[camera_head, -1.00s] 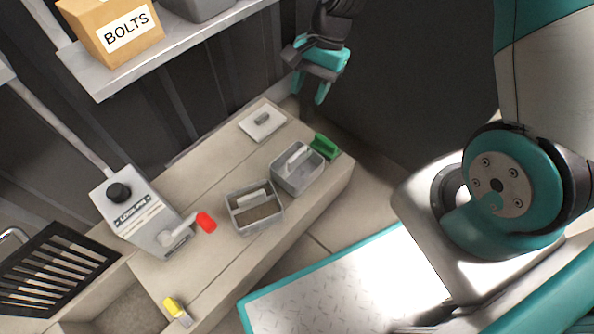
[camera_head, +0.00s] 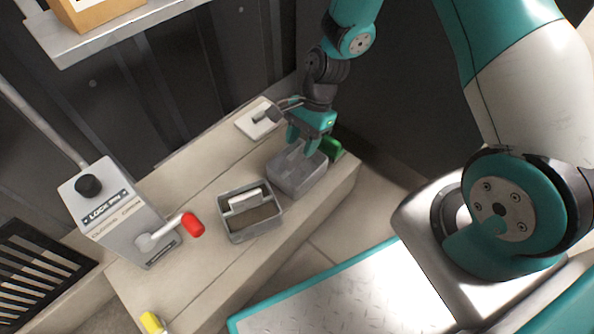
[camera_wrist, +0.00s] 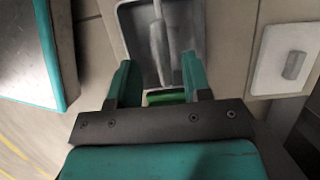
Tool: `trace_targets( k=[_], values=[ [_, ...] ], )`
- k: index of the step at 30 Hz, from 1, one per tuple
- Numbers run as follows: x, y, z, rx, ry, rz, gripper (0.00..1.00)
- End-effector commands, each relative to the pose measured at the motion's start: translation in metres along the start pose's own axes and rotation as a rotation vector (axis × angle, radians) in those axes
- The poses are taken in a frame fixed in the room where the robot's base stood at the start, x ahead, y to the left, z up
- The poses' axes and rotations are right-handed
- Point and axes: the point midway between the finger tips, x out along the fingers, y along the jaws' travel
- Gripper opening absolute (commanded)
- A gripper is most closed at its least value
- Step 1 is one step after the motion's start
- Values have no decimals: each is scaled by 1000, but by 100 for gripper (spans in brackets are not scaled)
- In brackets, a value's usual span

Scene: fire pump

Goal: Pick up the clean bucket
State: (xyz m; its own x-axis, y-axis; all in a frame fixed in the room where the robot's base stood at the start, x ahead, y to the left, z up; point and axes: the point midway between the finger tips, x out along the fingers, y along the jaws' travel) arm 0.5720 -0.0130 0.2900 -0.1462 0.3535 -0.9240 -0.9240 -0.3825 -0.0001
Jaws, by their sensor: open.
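Two grey buckets with white bar handles stand side by side on the ledge. The right bucket (camera_head: 297,173) looks empty in the wrist view (camera_wrist: 184,22); the left bucket (camera_head: 249,231) has brown dirt in it. My gripper (camera_head: 303,145) is open above the right bucket. In the wrist view its teal fingers (camera_wrist: 157,80) point at that bucket, with the handle (camera_wrist: 158,38) lying ahead between the lines of the two fingers. I cannot tell whether the fingers touch the handle. My gripper hides part of the bucket's top in the head view.
A green object (camera_head: 334,148) sits just behind the right bucket. A white plate with a grey knob (camera_head: 258,120) lies near the wall. A grey lock box with a red-tipped lever (camera_head: 126,215) stands at left. A shelf (camera_head: 120,32) overhangs the back.

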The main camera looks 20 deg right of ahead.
Motion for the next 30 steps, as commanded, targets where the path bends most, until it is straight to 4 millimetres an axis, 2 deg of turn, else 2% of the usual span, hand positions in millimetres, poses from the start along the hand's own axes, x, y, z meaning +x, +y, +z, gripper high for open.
trace_targets(
  k=[5,13,22,28,30],
  values=[
    [13,-1,-2,0,0,0,45],
    [50,-2,-3,-1,-1,2,45],
    [51,-2,-1,0,0,1,45],
    [51,-2,-1,0,0,1,0],
    [51,-2,-1,0,0,1,0]
  ],
)
